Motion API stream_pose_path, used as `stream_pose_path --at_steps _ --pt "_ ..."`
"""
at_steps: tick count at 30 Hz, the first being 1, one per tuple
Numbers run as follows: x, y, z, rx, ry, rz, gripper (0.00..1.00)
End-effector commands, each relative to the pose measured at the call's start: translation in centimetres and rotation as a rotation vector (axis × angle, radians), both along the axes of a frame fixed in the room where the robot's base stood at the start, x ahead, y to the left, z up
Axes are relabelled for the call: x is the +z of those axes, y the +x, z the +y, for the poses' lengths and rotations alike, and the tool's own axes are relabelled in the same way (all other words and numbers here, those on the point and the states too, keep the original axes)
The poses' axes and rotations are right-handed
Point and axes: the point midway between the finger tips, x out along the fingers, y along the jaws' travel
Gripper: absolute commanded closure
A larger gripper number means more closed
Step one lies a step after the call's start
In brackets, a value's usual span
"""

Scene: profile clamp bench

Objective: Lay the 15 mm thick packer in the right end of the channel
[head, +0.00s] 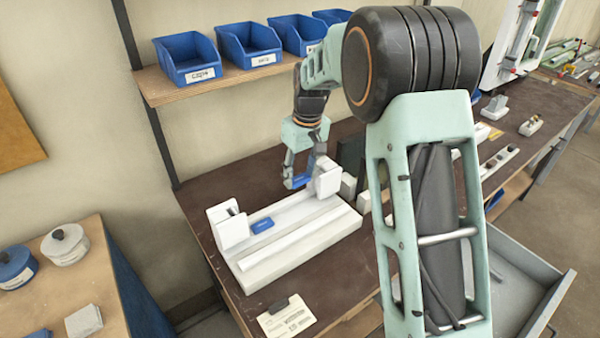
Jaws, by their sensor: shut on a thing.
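The channel is in a pale fixture (330,222) on the dark bench, with a white upright block (226,228) at its left end and another (326,178) at its right end. A blue packer (262,225) lies in the channel near the left block. My gripper (299,178) is shut on a second blue piece, the packer (300,182), at the right end beside the right block. I cannot tell whether this packer touches the channel floor. Its thickness cannot be read at this size.
A card with a dark clip (287,318) lies at the bench front. Blue bins (188,58) stand on the shelf behind. An open drawer (530,270) juts out at right. A side table (60,300) at left holds round containers and small blocks. My arm hides part of the bench.

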Motion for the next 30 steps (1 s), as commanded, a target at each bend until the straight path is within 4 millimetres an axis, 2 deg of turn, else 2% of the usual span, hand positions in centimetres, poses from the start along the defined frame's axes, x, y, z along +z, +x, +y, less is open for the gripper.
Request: stream_pose_path --at_steps 30 --pt "-3.2 0.0 0.0 0.000 0.000 0.000 0.69"
